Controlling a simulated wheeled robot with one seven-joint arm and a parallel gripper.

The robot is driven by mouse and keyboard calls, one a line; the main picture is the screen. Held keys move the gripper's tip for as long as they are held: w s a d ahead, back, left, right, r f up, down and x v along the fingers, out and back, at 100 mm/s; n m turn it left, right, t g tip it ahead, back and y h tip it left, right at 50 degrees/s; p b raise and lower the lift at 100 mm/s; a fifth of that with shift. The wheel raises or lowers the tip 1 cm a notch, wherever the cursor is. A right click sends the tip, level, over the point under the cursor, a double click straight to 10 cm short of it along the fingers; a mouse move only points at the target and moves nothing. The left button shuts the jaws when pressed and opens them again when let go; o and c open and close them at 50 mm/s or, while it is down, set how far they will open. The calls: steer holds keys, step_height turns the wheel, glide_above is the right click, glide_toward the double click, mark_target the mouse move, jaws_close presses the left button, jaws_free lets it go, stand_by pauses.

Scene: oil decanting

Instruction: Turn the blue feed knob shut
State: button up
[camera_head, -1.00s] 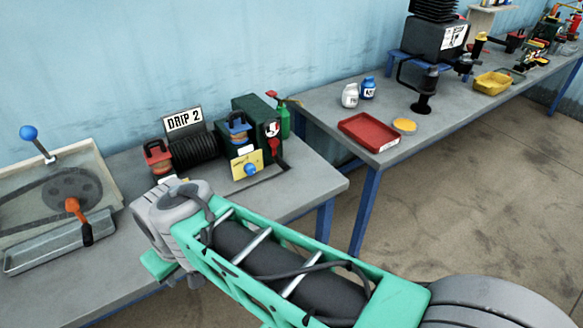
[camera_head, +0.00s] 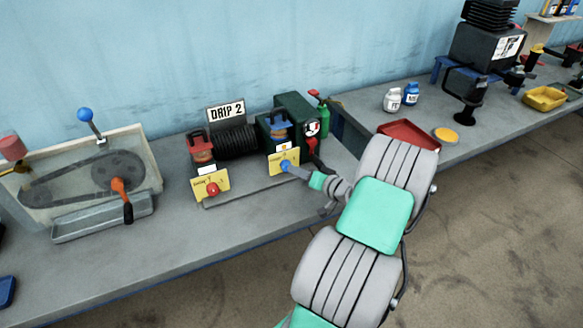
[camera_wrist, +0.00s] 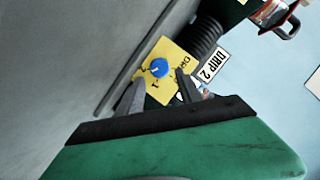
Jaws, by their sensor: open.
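The blue feed knob (camera_head: 285,166) sits on a yellow plate (camera_head: 275,160) at the front of the right-hand drip unit on the bench. In the wrist view the blue knob (camera_wrist: 159,67) shows on its yellow plate (camera_wrist: 171,87), with a pale pointer mark on its face. My gripper (camera_wrist: 156,84) is open, its two dark fingers pointing toward the knob, one on either side of it in the picture. I cannot tell how far the fingertips are from it. In the head view my gripper (camera_head: 300,173) is small and close to the knob's right side.
A red knob (camera_head: 212,188) on another yellow plate stands to the left. The "DRIP 2" sign (camera_head: 227,111) and a black ribbed cylinder (camera_head: 238,141) are behind. A red tray (camera_head: 392,129) lies on the right bench. The bench front is bare.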

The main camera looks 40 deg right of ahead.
mark_target(286, 166)
steer(key=x, duration=0.4)
steer(key=shift+w+f, duration=0.1)
steer(key=shift+w, duration=0.3)
steer(key=shift+c, duration=0.3)
jaws_close()
